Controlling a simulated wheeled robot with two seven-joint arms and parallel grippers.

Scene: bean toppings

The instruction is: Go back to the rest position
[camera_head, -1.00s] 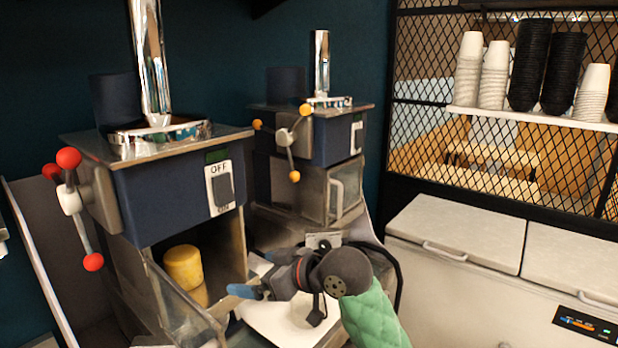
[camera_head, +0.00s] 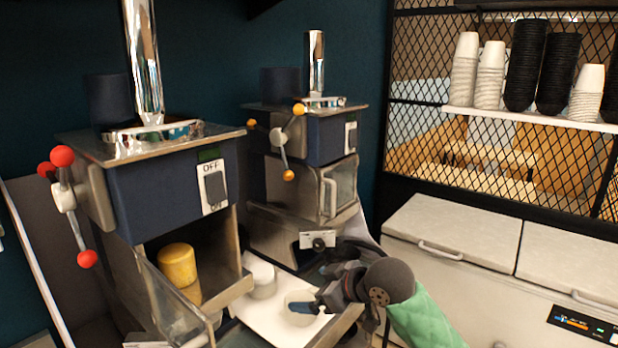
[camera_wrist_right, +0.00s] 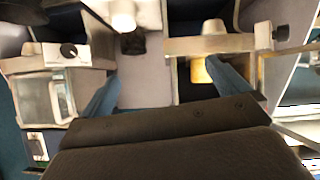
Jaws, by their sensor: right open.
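My right gripper (camera_head: 316,298) is low in the middle of the head view, with its green-sleeved arm coming in from the lower right. Its two blue fingers stand apart in the right wrist view (camera_wrist_right: 166,92), with nothing held between them. A white cup (camera_head: 262,279) stands on the white surface to the left of the gripper. A second white round container (camera_head: 297,311) is right by a blue fingertip; I cannot tell if they touch. My left gripper is not in view.
The front blue machine (camera_head: 165,200) has red-knobbed handles and a yellow cylinder (camera_head: 177,265) inside its open bay. A second machine (camera_head: 318,140) with yellow knobs stands behind. A white chest (camera_head: 455,225) is at right, below a shelf (camera_head: 540,117) of stacked cups.

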